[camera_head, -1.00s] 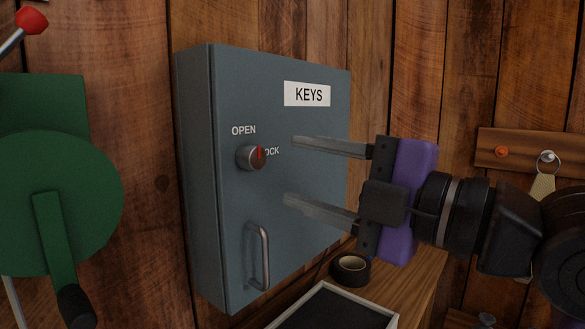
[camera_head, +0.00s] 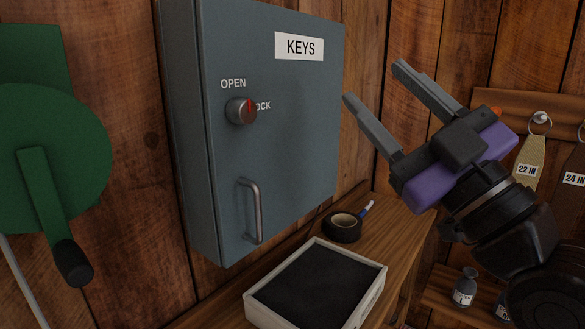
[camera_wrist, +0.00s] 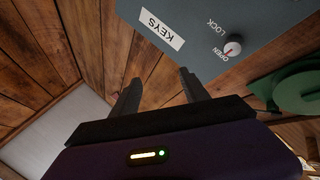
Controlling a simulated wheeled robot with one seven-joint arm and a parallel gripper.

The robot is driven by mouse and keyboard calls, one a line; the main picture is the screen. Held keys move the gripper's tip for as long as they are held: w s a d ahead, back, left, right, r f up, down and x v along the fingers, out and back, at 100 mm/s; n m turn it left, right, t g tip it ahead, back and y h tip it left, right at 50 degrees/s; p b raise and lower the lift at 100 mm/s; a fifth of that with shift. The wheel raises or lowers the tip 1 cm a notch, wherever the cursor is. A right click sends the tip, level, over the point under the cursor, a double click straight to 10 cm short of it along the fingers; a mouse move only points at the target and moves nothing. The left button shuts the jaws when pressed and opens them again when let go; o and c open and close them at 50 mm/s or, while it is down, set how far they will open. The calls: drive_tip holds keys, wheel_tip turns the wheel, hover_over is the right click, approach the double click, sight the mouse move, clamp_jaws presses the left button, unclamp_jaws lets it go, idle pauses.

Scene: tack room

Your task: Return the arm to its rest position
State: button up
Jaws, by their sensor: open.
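My gripper (camera_head: 372,94) is open and empty, with its two grey fingers apart. In the head view it is tilted up and to the left, to the right of the grey key cabinet (camera_head: 285,150) and clear of it. The wrist view also shows my gripper (camera_wrist: 160,88) open, with the cabinet (camera_wrist: 240,22) beyond the fingertips. The cabinet door looks shut. Its round knob (camera_head: 241,111) has a red mark and sits between the OPEN and LOCK labels; the mark stands about upright. A metal handle (camera_head: 252,210) is lower on the door.
A white-rimmed tray with a dark lining (camera_head: 377,283) lies on the wooden bench below the cabinet. A green crank wheel (camera_head: 75,150) is at left.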

drive_tip(key=s+d+f+m+t+h, duration=0.1)
drive_tip(key=s+d+f+m+h, duration=0.2)
drive_tip(key=f+m+h, duration=0.45)
drive_tip(key=s+d+f+m+t+h, duration=0.1)
drive_tip(key=s+d+f+m+h, duration=0.2)
drive_tip(key=f, duration=0.7)
drive_tip(key=s+d+f+m+t+h, duration=0.1)
drive_tip(key=s+d+f+m+h, duration=0.1)
drive_tip(key=d+f+m+h, duration=0.35)
drive_tip(key=s+a+f+n+g+y, duration=0.2)
drive_tip(key=s+f+g, duration=0.7)
drive_tip(key=s+f, duration=1.75)
wheel_tip(320, 180, up, 19)
drive_tip(key=s+p, duration=0.1)
drive_tip(key=p, duration=1.5)
drive_tip(key=shift+s+m+y+p, duration=0.3)
drive_tip(key=shift+p, duration=0.05)
drive_tip(key=shift+a+f, duration=0.1)
drive_tip(key=shift+f, duration=0.05)
drive_tip(key=shift+c, duration=0.4)
